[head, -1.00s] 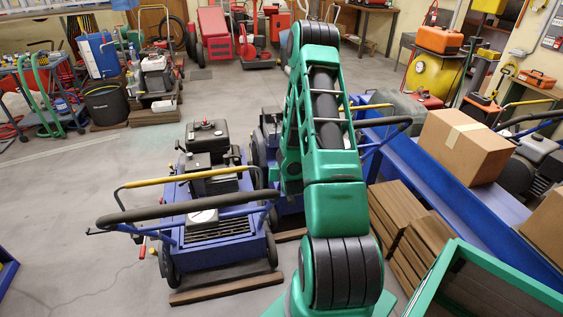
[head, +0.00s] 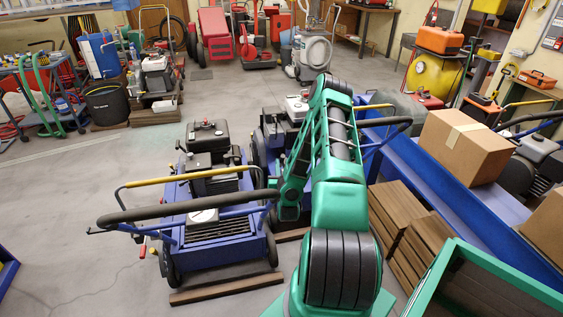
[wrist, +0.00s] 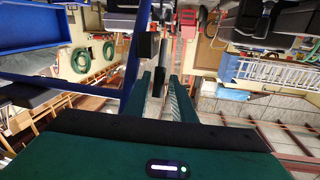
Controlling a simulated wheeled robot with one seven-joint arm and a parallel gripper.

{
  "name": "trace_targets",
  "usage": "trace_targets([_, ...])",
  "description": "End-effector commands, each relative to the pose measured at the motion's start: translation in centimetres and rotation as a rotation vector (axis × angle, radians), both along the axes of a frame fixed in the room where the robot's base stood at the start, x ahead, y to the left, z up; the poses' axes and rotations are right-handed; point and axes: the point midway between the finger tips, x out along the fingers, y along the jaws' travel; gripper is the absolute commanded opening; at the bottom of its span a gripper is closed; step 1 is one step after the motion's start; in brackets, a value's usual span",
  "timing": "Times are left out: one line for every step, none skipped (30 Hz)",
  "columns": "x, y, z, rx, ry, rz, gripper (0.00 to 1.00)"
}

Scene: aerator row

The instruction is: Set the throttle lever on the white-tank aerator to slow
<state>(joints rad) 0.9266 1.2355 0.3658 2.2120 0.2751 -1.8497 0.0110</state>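In the head view, an aerator with a white tank with a red cap (head: 297,106) stands in the middle, largely hidden behind my arm. Its throttle lever cannot be made out. In the wrist view, my gripper (wrist: 160,76) shows two green fingers with a gap between them, so it is open. A blue bar (wrist: 134,66) passes beside the left finger. A small dark block (wrist: 147,45) shows just beyond the fingers; I cannot tell what it is. The gripper itself is hidden in the head view.
A blue aerator with a black engine (head: 208,137) and a yellow bar (head: 190,176) stands left of my arm.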

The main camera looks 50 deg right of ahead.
Motion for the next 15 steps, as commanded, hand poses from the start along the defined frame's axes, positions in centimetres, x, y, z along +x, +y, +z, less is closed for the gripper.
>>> trace_targets([0.5,-0.6,0.1,-0.002,-0.001,-0.001,0.23])
trace_targets([0.8,-0.8,0.1,-0.002,-0.001,-0.002,0.23])
trace_targets([1.2,-1.2,0.0,-0.001,0.000,-0.002,0.23])
trace_targets([1.4,-1.4,0.0,-0.001,-0.001,-0.002,0.23])
trace_targets([1.6,-1.6,0.0,-0.001,-0.001,-0.002,0.23])
trace_targets([1.8,-1.9,0.0,-0.001,0.001,-0.002,0.23])
trace_targets([1.9,-2.0,0.0,0.000,0.002,-0.003,0.23])
trace_targets([2.1,-2.2,0.0,-0.001,0.001,-0.003,0.23])
trace_targets([2.2,-2.3,0.0,-0.001,0.001,-0.003,0.23])
trace_targets([2.2,-2.4,0.0,0.000,0.000,-0.004,0.23])
trace_targets([2.3,-2.4,0.0,0.000,0.000,-0.004,0.23])
trace_targets([2.3,-2.4,0.0,0.001,0.001,-0.004,0.23])
trace_targets([2.3,-2.4,0.0,0.001,0.001,-0.004,0.23])
trace_targets([2.3,-2.4,0.0,0.001,0.001,-0.004,0.23])
trace_targets([2.3,-2.4,0.0,0.001,0.001,-0.004,0.23])
